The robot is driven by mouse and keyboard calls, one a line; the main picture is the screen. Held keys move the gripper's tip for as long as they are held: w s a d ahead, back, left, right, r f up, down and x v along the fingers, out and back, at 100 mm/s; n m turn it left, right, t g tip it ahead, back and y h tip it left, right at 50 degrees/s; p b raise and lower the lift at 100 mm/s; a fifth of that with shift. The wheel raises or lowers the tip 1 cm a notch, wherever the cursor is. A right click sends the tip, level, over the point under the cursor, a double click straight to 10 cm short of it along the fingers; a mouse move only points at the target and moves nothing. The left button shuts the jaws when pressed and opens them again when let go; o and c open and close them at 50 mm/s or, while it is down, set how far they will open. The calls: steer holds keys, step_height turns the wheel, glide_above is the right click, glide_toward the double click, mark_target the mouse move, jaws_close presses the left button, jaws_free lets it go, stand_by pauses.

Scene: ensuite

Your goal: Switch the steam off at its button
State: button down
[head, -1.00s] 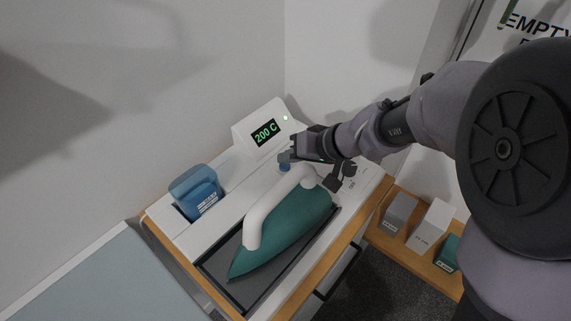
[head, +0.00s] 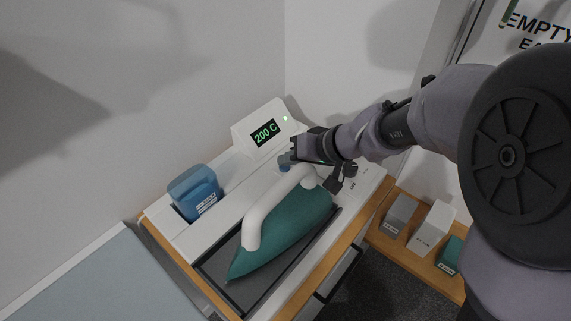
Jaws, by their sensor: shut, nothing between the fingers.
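The steam station (head: 190,240) is a white unit with a raised display panel (head: 264,131) reading "200 C" in green. A small lit light (head: 285,118) shows at the panel's right. A teal iron (head: 290,232) with a white handle lies in the dark tray.
A blue water tank (head: 194,190) stands at the unit's left. A lower wooden shelf at right holds a grey box (head: 399,214), a white box (head: 432,228) and a teal box (head: 450,254). A light blue surface (head: 105,285) lies at lower left. Walls stand close behind.

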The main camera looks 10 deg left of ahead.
mark_target(288, 168)
steer(key=shift+r+p, duration=0.4)
steer(key=shift+r, duration=0.5)
step_height(288, 168, up, 6)
steer(key=p, duration=0.3)
steer(key=s+d+r+m+t+h, duration=0.2)
steer(key=s+d+r+m+h, duration=0.15)
steer(key=s+d, duration=0.5)
steer(key=s+d+r+m+t+h, duration=0.15)
steer(key=s+d+r+m, duration=0.25)
steer(key=s+d, duration=0.45)
steer(key=shift+m+g+h, duration=0.45)
steer(key=shift+g+h, duration=0.25)
steer(key=shift+g, duration=0.05)
steer(key=s+f, duration=0.2)
steer(key=s, duration=0.1)
steer(key=s+d+f, duration=0.1)
steer(key=shift+s+d, duration=0.1)
steer(key=shift+s, duration=0.2)
